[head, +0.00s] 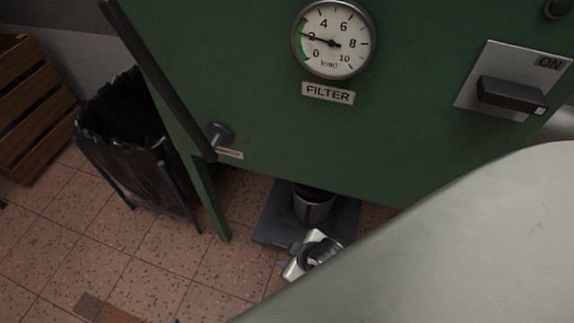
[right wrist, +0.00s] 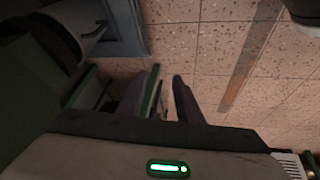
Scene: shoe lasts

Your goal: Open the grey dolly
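The grey dolly (head: 272,220) is a low, flat blue-grey platform on the floor under the green machine. A metal canister (head: 314,207) stands on it below the machine's underside. My right gripper (head: 288,246) is low at the dolly's front edge; my pale right arm hides the area to its right. In the right wrist view, a corner of the dolly (right wrist: 128,32) shows at the top left, beyond the fingers. The two dark fingers of the right gripper (right wrist: 158,98) stand apart. A narrow green strip (right wrist: 152,90) shows between them; I cannot tell what it is or whether they touch it. My left gripper is out of view.
The green machine (head: 250,110) carries a load gauge (head: 333,40), a FILTER label and an ON switch (head: 511,96). One green leg (head: 210,200) stands left of the dolly. A black bin (head: 125,140) and wooden crate (head: 32,110) are farther left. The tiled floor at front left is mostly clear.

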